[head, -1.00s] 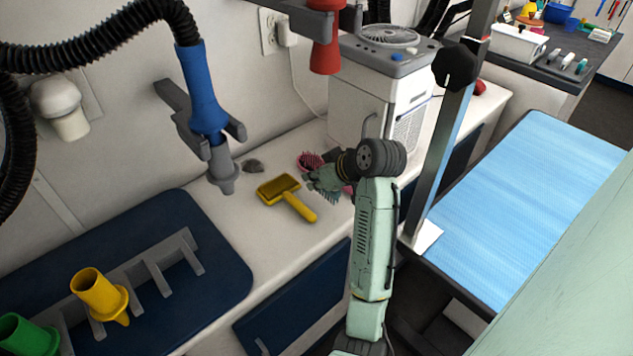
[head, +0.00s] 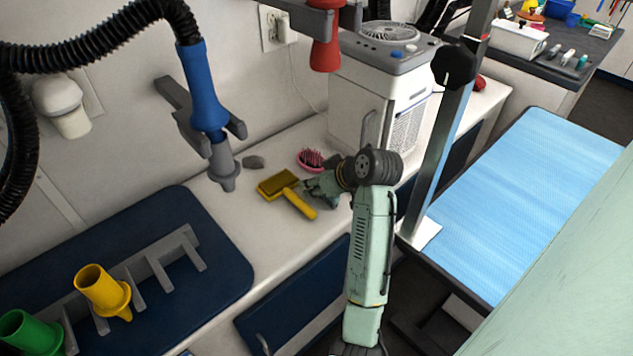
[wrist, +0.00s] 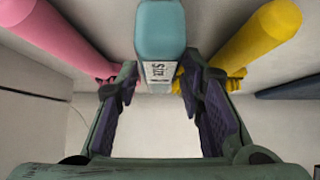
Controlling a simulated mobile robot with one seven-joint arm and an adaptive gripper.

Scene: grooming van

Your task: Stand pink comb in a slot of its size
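No pink comb can be made out for certain. A pink bristled brush (head: 311,160) lies on the white counter just beyond my gripper (head: 314,184). In the wrist view, a pink handle (wrist: 60,45) runs at upper left; I cannot tell whether it belongs to that brush. My gripper (wrist: 159,76) is open, with its fingers apart low over the counter. A teal handle (wrist: 160,30) with a white label reaches between the fingertips, with no clear grip on it. A grey rack (head: 150,265) with several slots lies on the dark blue mat at left.
A yellow slicker brush (head: 283,190) lies left of my gripper; its handle (wrist: 255,40) shows in the wrist view. Yellow (head: 101,290) and green (head: 28,330) nozzles stand at the rack. A white unit (head: 375,100) stands behind, a metal post (head: 440,150) at right.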

